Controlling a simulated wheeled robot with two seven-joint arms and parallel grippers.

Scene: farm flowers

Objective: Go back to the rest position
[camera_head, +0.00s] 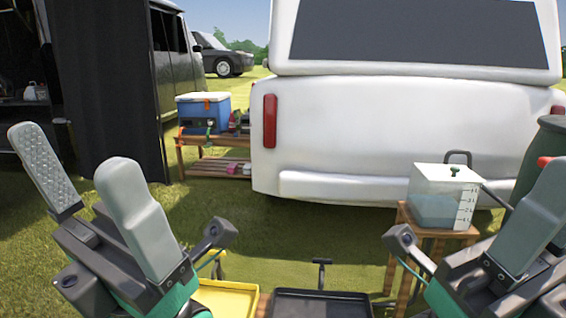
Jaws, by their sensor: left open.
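My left gripper (88,180) is in the lower left, pointing up. Its two grey padded fingers stand apart with nothing between them. My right gripper (541,222) is at the lower right and partly cut off by the picture edge. One grey finger shows clearly, so I cannot tell how far apart its fingers are. No held object shows in either gripper.
A yellow tray (226,300) and a black tray (322,304) lie low in front. A clear water container (440,196) stands on a wooden stool (436,232) beside my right gripper. A white vehicle (370,135) and a blue cooler (203,110) stand behind. Grass lies between.

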